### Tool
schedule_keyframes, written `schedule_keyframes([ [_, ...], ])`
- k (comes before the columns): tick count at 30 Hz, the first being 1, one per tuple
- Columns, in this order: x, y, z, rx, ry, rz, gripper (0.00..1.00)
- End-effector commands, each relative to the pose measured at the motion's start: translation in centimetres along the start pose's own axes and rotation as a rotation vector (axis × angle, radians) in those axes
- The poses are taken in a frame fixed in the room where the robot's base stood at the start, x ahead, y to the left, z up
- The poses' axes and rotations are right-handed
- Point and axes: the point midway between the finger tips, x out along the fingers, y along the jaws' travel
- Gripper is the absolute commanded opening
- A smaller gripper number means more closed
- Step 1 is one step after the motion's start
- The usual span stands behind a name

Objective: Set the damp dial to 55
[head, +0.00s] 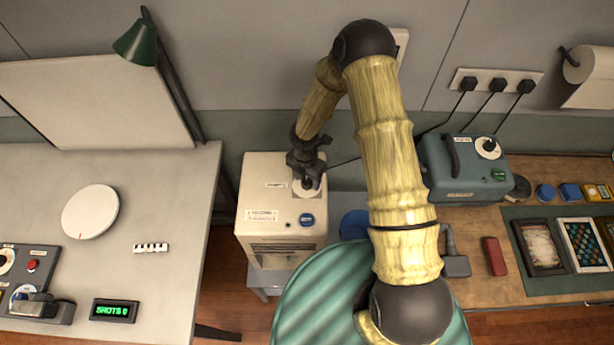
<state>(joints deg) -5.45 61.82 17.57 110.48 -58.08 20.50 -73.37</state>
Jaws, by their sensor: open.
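A cream box (258,200) with a slotted front stands between the two tables. On its top is a round pale dial (299,192), mostly covered by my gripper. My gripper (309,183) points down over this dial with its jaws open. I cannot tell whether the fingers touch the knob. The dial's reading and the small labels on the box are too small to read. A blue button (307,220) sits on the box in front of the dial.
A teal case (465,185) with another dial (488,148) stands on the wooden table to the right. The grey table (150,200) at left carries a white disc (90,211), a control panel and a green-lit display (115,310). My arm hides part of the middle.

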Motion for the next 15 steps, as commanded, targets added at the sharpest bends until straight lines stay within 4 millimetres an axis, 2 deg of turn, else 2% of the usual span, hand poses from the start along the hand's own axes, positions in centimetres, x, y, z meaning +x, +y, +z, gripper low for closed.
schedule_keyframes([
  [7, 0.09, 0.01, 0.02, 0.000, 0.000, 0.000, 0.55],
  [8, 0.09, 0.01, 0.02, 0.000, 0.000, 0.000, 0.51],
  [14, 0.08, 0.00, 0.01, 0.000, 0.000, 0.000, 0.12],
  [15, 0.08, 0.00, 0.01, 0.000, 0.000, 0.000, 0.10],
])
